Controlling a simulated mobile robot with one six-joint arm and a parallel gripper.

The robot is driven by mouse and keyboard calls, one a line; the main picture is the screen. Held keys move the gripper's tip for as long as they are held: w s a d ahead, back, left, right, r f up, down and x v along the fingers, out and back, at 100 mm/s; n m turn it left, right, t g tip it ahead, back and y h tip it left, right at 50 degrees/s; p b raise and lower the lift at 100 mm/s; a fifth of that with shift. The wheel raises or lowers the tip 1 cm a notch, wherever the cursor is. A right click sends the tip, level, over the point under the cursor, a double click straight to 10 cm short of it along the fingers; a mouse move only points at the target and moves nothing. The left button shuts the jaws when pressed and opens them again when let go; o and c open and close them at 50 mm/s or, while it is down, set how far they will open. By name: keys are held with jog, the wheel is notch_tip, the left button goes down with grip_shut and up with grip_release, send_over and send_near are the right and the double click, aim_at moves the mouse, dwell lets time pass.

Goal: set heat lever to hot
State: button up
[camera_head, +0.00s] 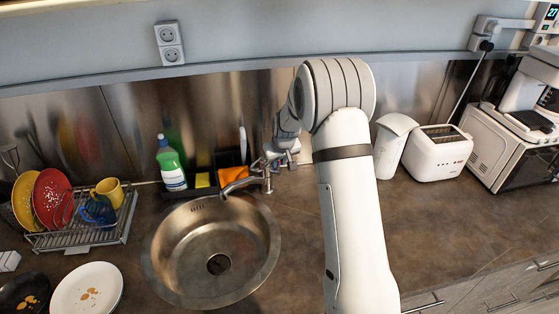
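The faucet (262,170) stands at the back right rim of the round metal sink, its spout reaching left over the basin. Its top, where a lever would be, is close to my gripper (275,155) and partly covered by it. My white arm comes up from the bottom right, bends at the top, and its end points down and left to the faucet. The gripper is small and grey against the faucet; I cannot tell whether its fingers are open, shut or touching the lever. Hot or cold marks do not show.
The sink (165,255) is empty. A dish rack (85,235) with plates and mugs stands left. A green and white soap bottle (171,165) and a dark caddy (185,194) stand behind the sink. A kettle-like white container (391,145) and a toaster (438,155) are right of my arm.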

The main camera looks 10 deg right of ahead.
grip_shut()
jog(key=shift+d, duration=0.1)
jog(key=shift+w, duration=0.15)
jog(key=w+g+y, duration=0.1)
jog(key=d+g+p, duration=0.1)
jog(key=g, duration=0.1)
jog(key=shift+w+g+y, duration=0.3)
jog(key=shift+w+y, duration=0.05)
jog(key=shift+y, duration=0.05)
jog(key=shift+w+d+f+m+g+y+p, duration=0.2)
jog(key=shift+w+g+y, duration=0.15)
jog(key=shift+g, duration=0.35)
jog(key=shift+w+d+f+m+g+y+p, duration=0.15)
jog(key=shift+w+g+y, duration=0.25)
jog(key=shift+g, duration=0.3)
jog(key=shift+w+d+f+m+g+y+p, duration=0.1)
jog(key=shift+w+m+g+y+p, duration=0.2)
jog(key=shift+g, duration=0.4)
jog(key=shift+o, duration=0.2)
grip_release()
